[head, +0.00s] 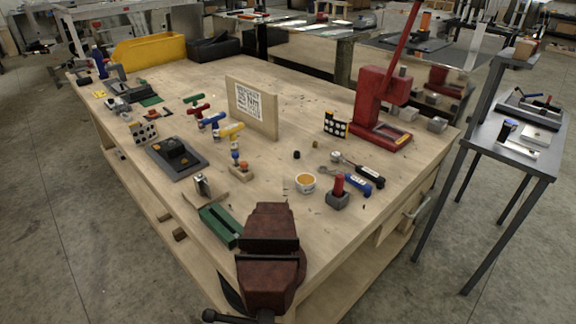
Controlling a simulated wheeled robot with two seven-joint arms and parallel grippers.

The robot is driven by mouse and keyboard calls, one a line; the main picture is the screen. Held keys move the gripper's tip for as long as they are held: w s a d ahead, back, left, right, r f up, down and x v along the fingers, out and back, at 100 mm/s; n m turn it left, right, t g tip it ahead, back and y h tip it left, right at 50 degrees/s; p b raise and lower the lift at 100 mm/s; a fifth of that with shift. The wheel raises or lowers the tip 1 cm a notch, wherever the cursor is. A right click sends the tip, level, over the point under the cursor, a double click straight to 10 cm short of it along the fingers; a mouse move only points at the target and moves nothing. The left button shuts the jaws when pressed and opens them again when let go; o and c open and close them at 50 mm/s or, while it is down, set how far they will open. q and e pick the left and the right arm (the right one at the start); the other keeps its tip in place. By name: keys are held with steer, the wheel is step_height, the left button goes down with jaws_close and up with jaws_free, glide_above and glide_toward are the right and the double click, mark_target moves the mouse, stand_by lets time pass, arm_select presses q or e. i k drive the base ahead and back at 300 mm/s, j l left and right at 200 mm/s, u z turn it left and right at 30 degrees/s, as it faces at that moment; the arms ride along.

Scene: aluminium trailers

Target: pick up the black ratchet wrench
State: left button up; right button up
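A ratchet wrench with a black handle (368,173) and a silver head lies on the wooden workbench (300,100), toward its right edge. A similar tool with a blue handle (357,184) lies close beside it, on the near side. Whether the two touch is too small to tell. Neither of my grippers shows in the head view.
A red press (380,105) stands behind the wrench. A tan cup (305,183), a red-topped block (337,195) and a dark red vise (268,258) are nearer. An upright printed board (252,107) stands mid-bench. A grey side table (510,130) stands at right.

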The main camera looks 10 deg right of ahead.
mark_target(336, 157)
steer(key=l+u, duration=0.95)
steer(key=k+l+u, duration=0.1)
steer(key=l+u, duration=0.35)
steer(key=k+l+u, duration=0.15)
steer(key=l+u, duration=0.2)
steer(key=u, duration=0.15)
